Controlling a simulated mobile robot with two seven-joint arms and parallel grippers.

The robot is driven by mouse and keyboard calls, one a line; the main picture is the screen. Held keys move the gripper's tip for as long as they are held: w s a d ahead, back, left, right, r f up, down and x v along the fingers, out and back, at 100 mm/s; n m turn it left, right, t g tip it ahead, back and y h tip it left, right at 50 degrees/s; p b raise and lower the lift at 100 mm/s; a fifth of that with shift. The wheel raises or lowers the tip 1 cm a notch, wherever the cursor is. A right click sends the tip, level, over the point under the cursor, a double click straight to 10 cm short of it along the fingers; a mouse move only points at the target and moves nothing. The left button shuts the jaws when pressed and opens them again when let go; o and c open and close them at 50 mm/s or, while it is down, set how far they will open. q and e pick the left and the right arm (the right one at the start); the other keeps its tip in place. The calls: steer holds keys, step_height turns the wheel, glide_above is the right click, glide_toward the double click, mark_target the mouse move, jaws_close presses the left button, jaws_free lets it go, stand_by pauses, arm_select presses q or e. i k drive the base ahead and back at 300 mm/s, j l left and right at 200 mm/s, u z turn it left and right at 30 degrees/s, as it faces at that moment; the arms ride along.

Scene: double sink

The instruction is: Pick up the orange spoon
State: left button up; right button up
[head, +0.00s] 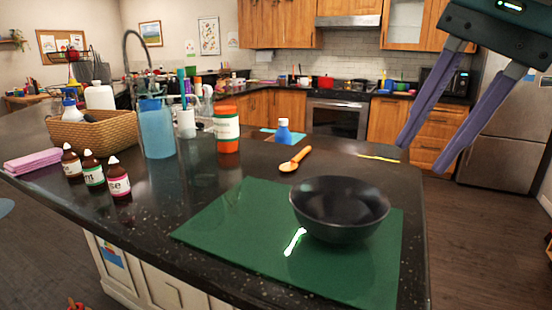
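The orange spoon (301,155) lies on the dark speckled countertop (215,185), behind the black bowl and in front of the small blue bottle. Its paler bowl end (287,167) points toward the lower left. My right gripper (420,158) is raised at the upper right, beyond the counter's right edge. Its two long purple fingers are spread apart with nothing between them. It is well to the right of the spoon and not touching it. My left gripper is out of view.
A black bowl (340,215) stands on a green mat (240,225). A yellow strip (378,157) lies right of the spoon.

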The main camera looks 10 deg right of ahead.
mark_target(288, 167)
steer(key=i+j, duration=0.4)
steer(key=j, duration=0.15)
steer(key=i+j+z, duration=0.1)
steer(key=i+j, duration=0.25)
steer(key=j, duration=0.15)
